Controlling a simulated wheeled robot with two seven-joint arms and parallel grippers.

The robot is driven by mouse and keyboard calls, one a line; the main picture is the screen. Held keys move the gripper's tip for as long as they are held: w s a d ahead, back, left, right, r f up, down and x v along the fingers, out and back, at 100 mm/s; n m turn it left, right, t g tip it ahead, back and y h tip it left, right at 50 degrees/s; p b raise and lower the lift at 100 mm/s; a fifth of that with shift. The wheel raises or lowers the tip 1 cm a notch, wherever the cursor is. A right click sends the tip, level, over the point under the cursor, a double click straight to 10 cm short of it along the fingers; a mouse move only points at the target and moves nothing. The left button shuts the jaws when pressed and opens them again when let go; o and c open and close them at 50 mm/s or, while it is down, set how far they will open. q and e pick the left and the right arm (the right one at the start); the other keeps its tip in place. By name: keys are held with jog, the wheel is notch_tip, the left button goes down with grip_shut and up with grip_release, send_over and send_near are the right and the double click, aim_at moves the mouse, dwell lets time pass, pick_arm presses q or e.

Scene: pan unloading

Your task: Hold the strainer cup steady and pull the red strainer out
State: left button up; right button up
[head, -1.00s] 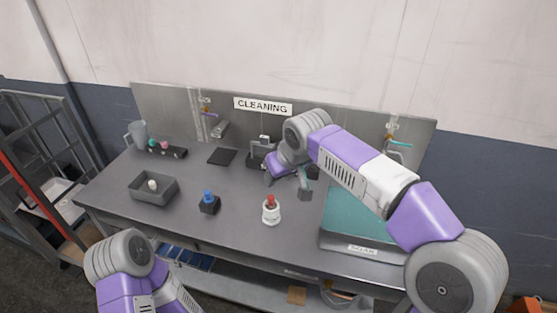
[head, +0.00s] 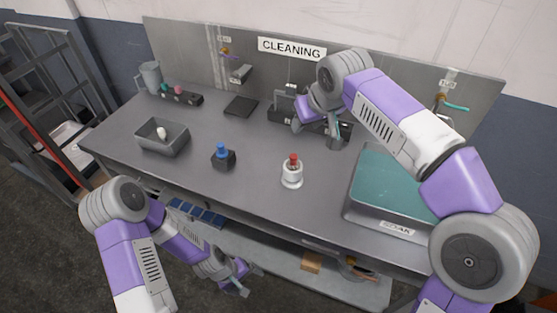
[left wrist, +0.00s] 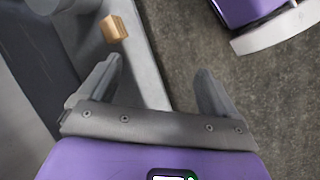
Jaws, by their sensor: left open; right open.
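The white strainer cup (head: 292,179) stands upright on the grey table (head: 250,190), near the middle of its front part. The red strainer (head: 294,158) sits in the cup with its red top sticking up. My right gripper (head: 320,133) is open above the table, behind and slightly right of the cup, and apart from it. My left gripper (head: 238,286) is open and low, in front of the table and below its top. In the left wrist view its two fingers (left wrist: 155,88) are spread with nothing between them.
A teal-filled SOAK bin (head: 385,222) stands right of the cup. A blue-topped dark block (head: 223,161) and a grey tray (head: 160,149) with a white object lie left. A lower shelf (head: 280,266) bears a wooden block (head: 311,262). The table around the cup is clear.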

aim_at(287, 170)
pick_arm(q)
jog(key=w+a+r+n+t+h, duration=0.25)
jog(key=w+a+r+n, duration=0.35)
jog(key=a+r+n, duration=0.3)
jog(key=w+a+r+n+t+h, duration=0.1)
jog(key=w+a+r+n+t, duration=0.2)
jog(key=w+a+r+n, duration=0.55)
jog(key=shift+n+t+h, duration=0.25)
jog(key=shift+n+h, duration=0.6)
jog(key=w+d+r, duration=0.1)
jog(key=d+r, duration=0.1)
jog(key=r, duration=0.1)
jog(key=w+d+r, duration=0.3)
jog(key=d+r, duration=0.2)
jog(key=shift+w+r, duration=0.35)
jog(key=shift+w, duration=0.05)
jog(key=w+d+m, duration=0.1)
jog(key=d, duration=0.4)
jog(key=w+d+m+h, duration=0.1)
jog(key=w+d, duration=0.1)
jog(key=d, duration=0.4)
jog(key=w+d+r+m+h, duration=0.1)
jog(key=w+d, duration=0.1)
jog(key=d, duration=0.4)
jog(key=shift+m, duration=0.3)
jog(key=shift+g, duration=0.4)
jog(key=shift+x, duration=3.75)
jog(key=shift+s, duration=0.1)
